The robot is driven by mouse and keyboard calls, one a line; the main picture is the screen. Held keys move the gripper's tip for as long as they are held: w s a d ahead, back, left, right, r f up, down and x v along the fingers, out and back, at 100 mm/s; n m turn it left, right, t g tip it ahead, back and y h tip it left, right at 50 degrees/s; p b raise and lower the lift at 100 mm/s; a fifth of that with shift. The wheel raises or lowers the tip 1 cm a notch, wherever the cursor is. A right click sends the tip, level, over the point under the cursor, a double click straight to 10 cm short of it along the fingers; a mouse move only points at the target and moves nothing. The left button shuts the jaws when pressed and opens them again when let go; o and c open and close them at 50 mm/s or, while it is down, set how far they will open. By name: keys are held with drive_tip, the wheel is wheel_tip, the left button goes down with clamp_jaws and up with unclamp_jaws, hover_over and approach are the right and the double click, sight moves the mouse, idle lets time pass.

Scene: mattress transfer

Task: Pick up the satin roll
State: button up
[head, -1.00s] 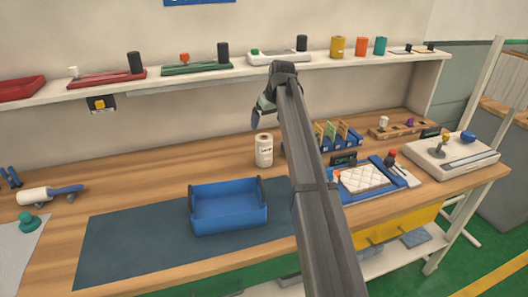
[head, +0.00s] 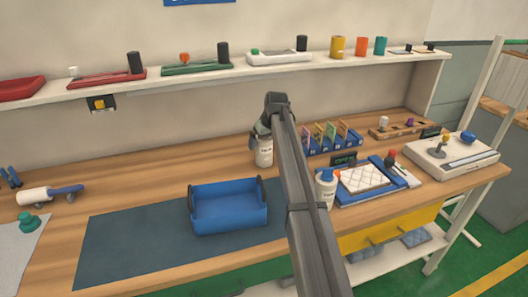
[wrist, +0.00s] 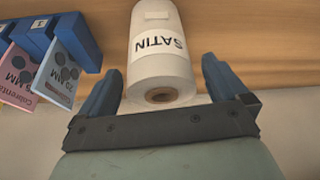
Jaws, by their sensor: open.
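The satin roll (head: 264,155) is a white upright roll standing on the wooden bench behind the blue tray. In the wrist view the roll (wrist: 160,65) shows an upside-down "SATIN" label and a brown core at its near end. My gripper (wrist: 158,78) is open, with one blue finger on each side of the roll's end and gaps between. In the head view my gripper (head: 260,134) is at the top of the roll and covers part of it. Nothing is held.
An empty blue tray (head: 228,226) sits on a dark mat (head: 120,250) in front. A blue rack of upright cards (head: 332,138) stands to the right of the roll. A white bottle with a blue top (head: 326,188) and a quilted white pad (head: 363,179) are further right. A shelf (head: 200,76) runs behind.

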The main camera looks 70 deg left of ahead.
drive_tip(key=shift+x, duration=0.95)
drive_tip(key=shift+c, duration=0.3)
drive_tip(key=c, duration=1.2)
